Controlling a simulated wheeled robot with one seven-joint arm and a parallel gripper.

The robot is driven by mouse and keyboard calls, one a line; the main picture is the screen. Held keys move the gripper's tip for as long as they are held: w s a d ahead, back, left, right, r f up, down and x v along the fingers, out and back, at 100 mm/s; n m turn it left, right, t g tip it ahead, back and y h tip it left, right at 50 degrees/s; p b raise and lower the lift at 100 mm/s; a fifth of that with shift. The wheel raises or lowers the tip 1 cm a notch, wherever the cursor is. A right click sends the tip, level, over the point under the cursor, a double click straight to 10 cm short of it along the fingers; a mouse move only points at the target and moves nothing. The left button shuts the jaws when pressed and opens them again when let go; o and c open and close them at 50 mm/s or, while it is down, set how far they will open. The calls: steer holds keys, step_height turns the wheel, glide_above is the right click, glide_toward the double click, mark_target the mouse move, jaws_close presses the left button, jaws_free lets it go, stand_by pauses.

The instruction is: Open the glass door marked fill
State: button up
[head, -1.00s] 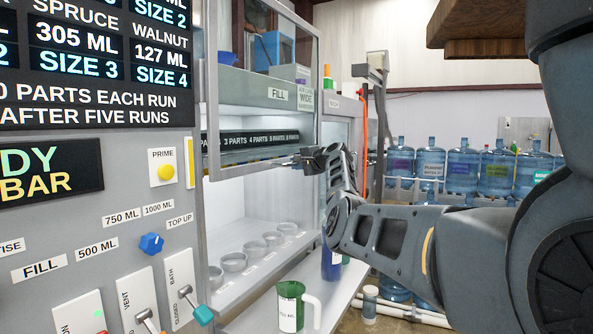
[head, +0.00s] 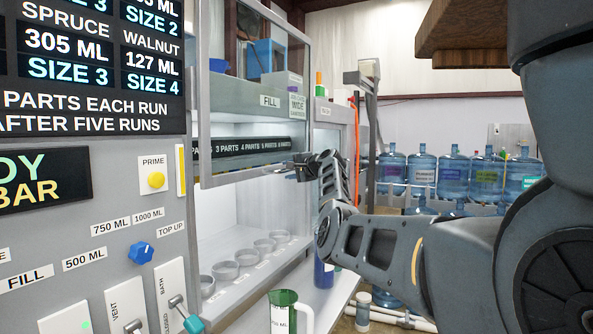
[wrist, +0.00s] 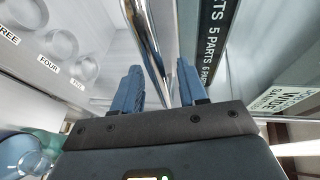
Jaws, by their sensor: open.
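The glass door marked fill (head: 204,90) is a grey-framed pane on the cabinet in the head view. Its FILL label (head: 270,101) is on the pane. Open space shows below the door's lower edge. My gripper (head: 290,168) is at that lower edge, near its right end. In the wrist view, a shiny metal bar (wrist: 147,40) runs between the two blue fingers of my gripper (wrist: 158,76). The fingers are apart, one on each side of the bar. I cannot tell whether either finger touches it.
Several round holders (head: 225,270) line the cabinet floor below the door. A green jug (head: 284,312) and a blue bottle (head: 323,272) stand on the ledge in front. A control panel (head: 110,200) is at left. Large water bottles (head: 423,170) stand at the back right.

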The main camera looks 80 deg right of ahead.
steer(key=b+v, duration=0.1)
steer(key=v, duration=0.6)
steer(key=shift+a, duration=0.15)
stand_by(0.6)
